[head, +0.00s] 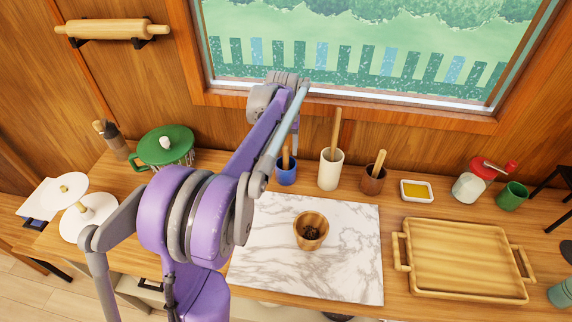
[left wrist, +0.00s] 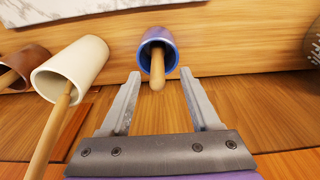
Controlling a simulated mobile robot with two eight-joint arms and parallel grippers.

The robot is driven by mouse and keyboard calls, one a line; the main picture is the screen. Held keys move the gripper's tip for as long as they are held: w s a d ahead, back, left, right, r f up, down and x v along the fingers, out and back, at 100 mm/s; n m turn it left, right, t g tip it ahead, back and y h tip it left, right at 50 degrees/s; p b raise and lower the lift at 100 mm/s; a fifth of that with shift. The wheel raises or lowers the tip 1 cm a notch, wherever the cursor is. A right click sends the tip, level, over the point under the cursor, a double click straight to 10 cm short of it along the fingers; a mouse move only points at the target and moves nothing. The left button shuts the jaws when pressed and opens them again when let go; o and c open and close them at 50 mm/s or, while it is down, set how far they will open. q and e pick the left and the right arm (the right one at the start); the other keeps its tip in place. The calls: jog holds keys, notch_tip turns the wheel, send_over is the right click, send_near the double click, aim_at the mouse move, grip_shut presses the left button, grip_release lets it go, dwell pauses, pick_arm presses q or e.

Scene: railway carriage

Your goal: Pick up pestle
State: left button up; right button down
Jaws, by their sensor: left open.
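A blue cup (head: 287,176) stands at the back of the counter, left of a white cup (head: 330,171) and a brown cup (head: 372,182). A wooden rod-like handle (head: 285,157), which looks like the pestle, sticks up out of the blue cup; its lower end is hidden inside. My left gripper (head: 295,146) is above the blue cup, partly hidden by my arm. In the left wrist view, its open fingers (left wrist: 157,80) point at the blue cup (left wrist: 143,40), and the rounded handle tip (left wrist: 157,83) shows between them, with gaps on both sides. My right gripper is out of view.
A wooden bowl (head: 311,231) with dark contents sits on a marble board (head: 350,270). The white and brown cups also hold wooden handles. A wooden tray (head: 465,258) lies at the right, and a green colander (head: 165,147) stands at the left. The window wall is close behind the cups.

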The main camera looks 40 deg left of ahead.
aim_at(286, 154)
pick_arm(q)
jog(key=shift+w+f, duration=0.2)
jog(key=shift+f, duration=0.8)
jog(key=shift+w+f, duration=0.15)
jog(key=shift+f, duration=0.8)
grip_shut()
